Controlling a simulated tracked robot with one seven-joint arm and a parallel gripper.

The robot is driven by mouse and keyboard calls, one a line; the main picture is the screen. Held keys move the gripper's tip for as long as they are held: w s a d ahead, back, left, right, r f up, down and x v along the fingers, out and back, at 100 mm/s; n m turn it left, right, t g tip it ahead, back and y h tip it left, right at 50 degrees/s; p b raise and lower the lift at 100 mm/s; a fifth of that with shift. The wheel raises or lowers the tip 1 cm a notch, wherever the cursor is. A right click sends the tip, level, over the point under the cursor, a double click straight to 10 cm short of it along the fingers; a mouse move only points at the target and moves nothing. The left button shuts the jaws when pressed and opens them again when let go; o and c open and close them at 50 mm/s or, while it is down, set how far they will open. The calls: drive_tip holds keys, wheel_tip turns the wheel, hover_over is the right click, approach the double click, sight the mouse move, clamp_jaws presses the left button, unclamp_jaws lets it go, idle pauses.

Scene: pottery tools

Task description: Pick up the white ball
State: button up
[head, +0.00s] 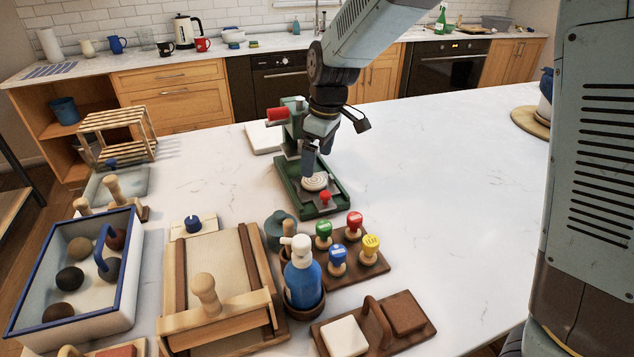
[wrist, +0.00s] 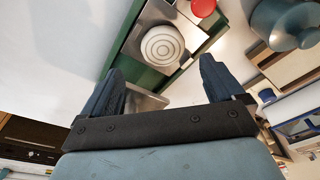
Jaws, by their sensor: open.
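A white round piece with concentric rings on top (head: 315,181) sits on the metal plate of a green press-like stand (head: 335,202) on the white counter. It is the only white, ball-like thing I can make out, and its top looks flattened. It also shows in the wrist view (wrist: 163,48), beyond my fingertips. My gripper (head: 309,163) points down close above and behind it. In the wrist view my gripper (wrist: 161,68) has its two dark fingers wide apart with nothing between them. I cannot tell the exact height gap.
The stand's red part (head: 278,114) rises beside my wrist. A blue-rimmed tray (head: 130,300) with several brown and dark balls lies at left. Stamps (head: 354,225), a blue bottle (head: 302,278) and a wooden slab roller (head: 215,290) stand in front.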

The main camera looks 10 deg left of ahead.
sight(314, 178)
drive_tip(key=shift+s+a+f, duration=0.1)
drive_tip(key=shift+f, duration=1.25)
drive_tip(key=shift+a+f, duration=0.1)
drive_tip(key=shift+f, duration=1.25)
drive_tip(key=shift+c, duration=0.3)
drive_tip(key=c, duration=1.2)
drive_tip(key=shift+r, duration=0.6)
drive_tip(key=s+d+r, duration=0.2)
drive_tip(key=s+r, duration=0.2)
drive_tip(key=s+d+r, duration=0.2)
drive_tip(key=s+r, duration=0.2)
drive_tip(key=s+d+r, duration=0.2)
drive_tip(key=s+r, duration=0.2)
drive_tip(key=shift+s, duration=0.35)
